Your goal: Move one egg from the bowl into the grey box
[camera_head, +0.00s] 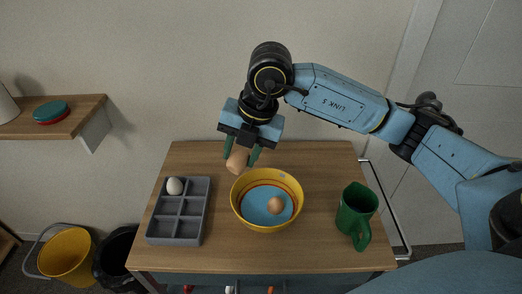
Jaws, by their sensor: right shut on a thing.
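My right gripper (242,154) is shut on a brown egg (237,161) and holds it above the back left rim of the bowl. The yellow bowl (294,187) stands on the table, with a blue inside and a red band. Another brown egg (276,205) lies in the bowl. The grey box (179,224) with several compartments stands on the table left of the bowl. A white egg (174,186) sits in its back left compartment; the other compartments look empty. My left gripper is not in view.
The wooden table (215,257) has bare room in front of the bowl and between box and bowl. A green mug (356,213) stands at the right. A wall shelf (70,121) with dishes is at the left. A yellow bucket (68,256) and a black bin (115,254) stand lower left.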

